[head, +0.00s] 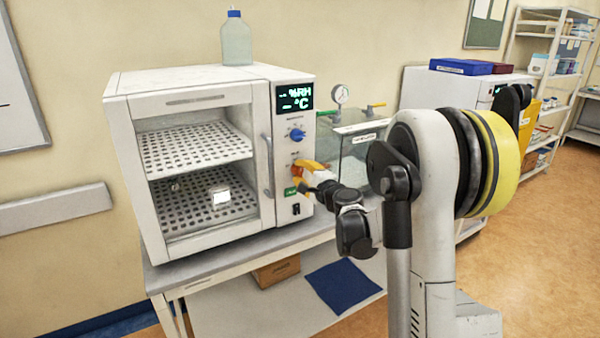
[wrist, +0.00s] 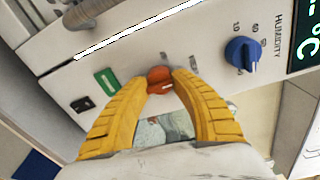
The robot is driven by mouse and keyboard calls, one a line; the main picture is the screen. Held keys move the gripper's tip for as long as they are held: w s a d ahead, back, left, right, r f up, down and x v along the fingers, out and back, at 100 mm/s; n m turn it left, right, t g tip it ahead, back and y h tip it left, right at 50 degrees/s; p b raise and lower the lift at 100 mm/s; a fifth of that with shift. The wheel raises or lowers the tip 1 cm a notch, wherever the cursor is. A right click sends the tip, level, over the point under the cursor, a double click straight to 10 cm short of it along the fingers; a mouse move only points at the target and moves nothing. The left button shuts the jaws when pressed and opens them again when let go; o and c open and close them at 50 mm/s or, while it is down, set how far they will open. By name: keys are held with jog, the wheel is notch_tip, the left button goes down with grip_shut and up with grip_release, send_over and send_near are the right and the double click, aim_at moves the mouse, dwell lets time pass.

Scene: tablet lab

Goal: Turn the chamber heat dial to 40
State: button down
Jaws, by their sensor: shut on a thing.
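The heat dial, an orange-red knob (wrist: 158,74), sits on the control panel of the white chamber (head: 180,90). In the wrist view my gripper (wrist: 162,82) has its two yellow fingers closed on either side of this knob. In the head view my gripper (head: 303,178) is at the lower part of the panel, and its fingers mostly hide the knob. The scale marks around the knob are too small or covered to read, so its setting cannot be told. The display (head: 294,97) shows dashes beside %RH and °C.
The blue humidity dial (wrist: 242,53) is above the heat dial on the panel, and also shows in the head view (head: 297,134). A green switch (wrist: 108,80) is below it. The chamber door handle (head: 268,165) is close on the left. A bottle (head: 236,42) stands on top.

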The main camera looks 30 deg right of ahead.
dwell(0.3)
jog(key=c, duration=1)
grip_release()
jog(key=s, duration=0.8)
jog(key=s+r, duration=0.1)
jog(key=s, duration=0.3)
jog(key=shift+a, duration=0.1)
